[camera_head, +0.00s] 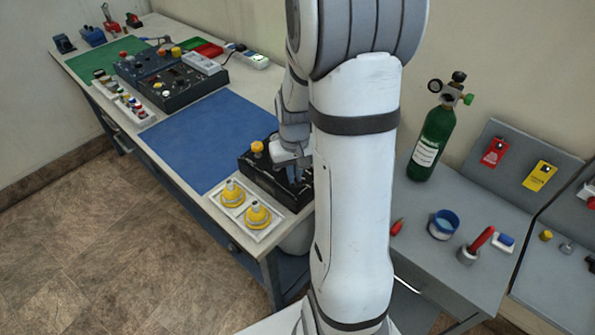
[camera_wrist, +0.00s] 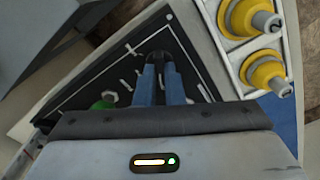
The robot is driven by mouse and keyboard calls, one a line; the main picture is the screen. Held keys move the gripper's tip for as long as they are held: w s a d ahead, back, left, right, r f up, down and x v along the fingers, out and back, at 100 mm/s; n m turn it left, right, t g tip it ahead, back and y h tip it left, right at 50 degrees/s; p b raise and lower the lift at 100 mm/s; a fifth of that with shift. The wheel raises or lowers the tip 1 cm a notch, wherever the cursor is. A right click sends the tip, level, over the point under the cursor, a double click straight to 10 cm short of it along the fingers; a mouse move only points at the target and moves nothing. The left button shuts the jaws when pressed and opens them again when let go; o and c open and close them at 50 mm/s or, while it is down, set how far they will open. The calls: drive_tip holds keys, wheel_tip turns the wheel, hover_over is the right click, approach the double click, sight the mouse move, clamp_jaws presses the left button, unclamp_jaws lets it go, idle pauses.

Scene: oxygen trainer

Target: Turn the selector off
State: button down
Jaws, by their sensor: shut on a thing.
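In the wrist view the black panel (camera_wrist: 88,82) has white marks around a dark selector knob (camera_wrist: 158,54). My gripper (camera_wrist: 163,68) has its blue fingers shut on the selector, pointing down at the panel. The fingers hide most of the knob, so its setting cannot be read. In the head view my gripper (camera_head: 294,176) is over the box's right part, and my arm covers its right side.
A white tray (camera_head: 259,236) with two yellow fittings stands just in front of the box. A blue mat (camera_head: 205,135) lies clear to the left. A green part (camera_wrist: 102,104) is close to my fingers. A green cylinder (camera_head: 433,140) stands on the grey table at right.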

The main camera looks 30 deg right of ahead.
drive_tip(key=shift+s+f, duration=0.1)
idle(0.3)
drive_tip(key=c, duration=1.5)
unclamp_jaws()
wheel_tip(320, 180, up, 8)
drive_tip(key=s+a+r+t, duration=0.1)
drive_tip(key=s+a+r, duration=0.1)
drive_tip(key=s+a, duration=0.1)
drive_tip(key=s+a+r+n+t, duration=0.1)
drive_tip(key=s+a+r, duration=0.1)
drive_tip(key=s+a, duration=0.2)
drive_tip(key=s+a+r+n+t, duration=0.1)
drive_tip(key=s+a+r, duration=0.2)
drive_tip(key=s, duration=0.3)
drive_tip(key=shift+s+a, duration=0.25)
drive_tip(key=shift+a, duration=0.25)
